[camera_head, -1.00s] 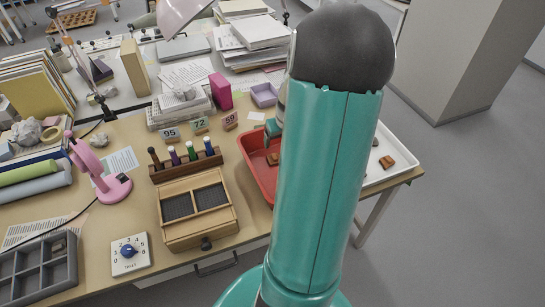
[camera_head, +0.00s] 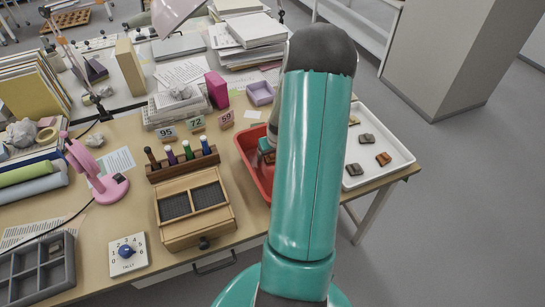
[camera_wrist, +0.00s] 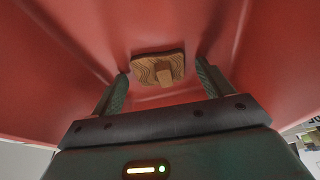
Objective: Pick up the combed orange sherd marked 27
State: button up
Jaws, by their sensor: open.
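One sherd (camera_wrist: 150,72), orange-brown with fine curved combed lines, lies in the red tray (camera_wrist: 60,110) in the wrist view. A small plain tan block or patch sits at its middle; no number can be read. My gripper (camera_wrist: 163,72) is open, its two dark fingers to the left and right of the sherd, with gaps on both sides. Whether the fingertips are level with the sherd or still above it I cannot tell.
A white tray (camera_head: 397,146) with several brown sherds stands at the right. Left of the red tray are a wooden box (camera_head: 190,232) with two dark compartments, a rack of pens (camera_head: 183,167) and number cards (camera_head: 197,123). The tray walls surround my gripper.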

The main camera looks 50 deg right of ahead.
jog(key=c, duration=1.1)
jog(key=shift+r, duration=0.15)
